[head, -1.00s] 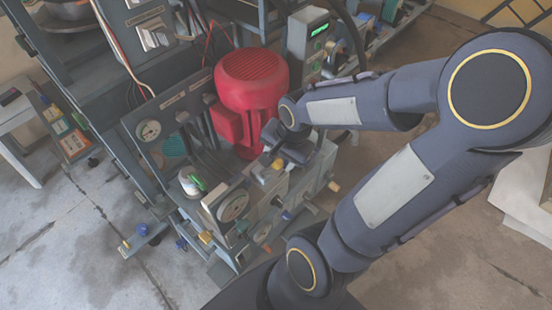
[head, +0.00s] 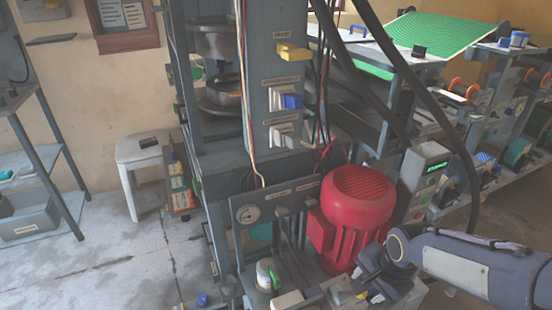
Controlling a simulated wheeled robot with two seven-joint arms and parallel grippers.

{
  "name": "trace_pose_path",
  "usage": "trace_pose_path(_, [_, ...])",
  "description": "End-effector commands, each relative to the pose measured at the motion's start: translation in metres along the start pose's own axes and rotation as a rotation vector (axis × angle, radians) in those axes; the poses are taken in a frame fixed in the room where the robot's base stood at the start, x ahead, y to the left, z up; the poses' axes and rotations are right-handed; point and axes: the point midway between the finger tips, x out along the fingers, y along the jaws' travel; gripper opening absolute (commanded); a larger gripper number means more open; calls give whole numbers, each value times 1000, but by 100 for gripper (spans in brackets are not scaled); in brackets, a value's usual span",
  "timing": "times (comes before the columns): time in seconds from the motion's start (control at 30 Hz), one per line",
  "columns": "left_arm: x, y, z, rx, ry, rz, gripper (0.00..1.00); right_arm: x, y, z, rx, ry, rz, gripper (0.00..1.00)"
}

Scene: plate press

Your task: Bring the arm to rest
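My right arm comes in from the lower right in the head view. Its dark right gripper (head: 368,282) is at the front of the press's lower panel, just below the red motor (head: 356,212). The fingers are small and dark against the machine, so I cannot tell whether they are open or shut, or whether they touch anything. The plate press (head: 262,165) stands in the middle, with its round plates (head: 220,100) at the upper left of its frame. My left gripper is not in view.
A white stool (head: 140,165) and a shelf (head: 45,170) are at left. The floor between is clear.

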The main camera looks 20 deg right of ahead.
Motion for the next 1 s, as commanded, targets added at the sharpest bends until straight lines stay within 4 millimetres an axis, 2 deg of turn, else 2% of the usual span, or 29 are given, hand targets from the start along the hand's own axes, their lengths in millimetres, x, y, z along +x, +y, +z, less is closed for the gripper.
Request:
trace_pose_path(0.17, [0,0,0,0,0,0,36,-9,-2,9,-76,-9,-29,48])
trace_pose_path(0.27, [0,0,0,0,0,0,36,-27,-5,28,-236,-26,-89,48])
trace_pose_path(0.4, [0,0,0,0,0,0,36,-54,-6,63,-535,-44,-198,48])
trace_pose_path(0.73, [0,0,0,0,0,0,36,-92,6,126,-1104,-15,-418,48])
trace_pose_path(0.8, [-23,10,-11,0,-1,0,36,-118,-2,123,-1095,-22,-408,48])
trace_pose_path(1.0, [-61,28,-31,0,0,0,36,-162,-13,121,-1093,-22,-406,48])
